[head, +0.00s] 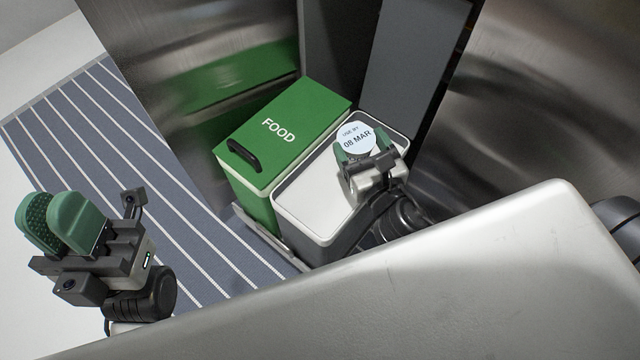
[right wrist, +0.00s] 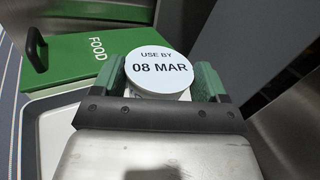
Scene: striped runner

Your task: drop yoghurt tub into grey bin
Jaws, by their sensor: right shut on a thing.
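The yoghurt tub (head: 355,138) has a white round lid reading "USE BY 08 MAR". My right gripper (head: 364,150) is shut on it and holds it over the back part of the grey bin (head: 298,232). In the right wrist view the tub (right wrist: 158,70) sits between the green fingers of my right gripper (right wrist: 165,82), lid facing the camera; its lower body is hidden. The grey bin has a pale rim and a pale inside, and is uncovered. My left gripper (head: 62,222) is open and empty, far to the left above the runner.
A green bin with a closed lid marked FOOD (head: 285,125) and a black handle stands left of the grey bin, close beside it. Steel cabinet fronts (head: 545,100) flank both bins. A striped runner (head: 150,180) covers the floor at left.

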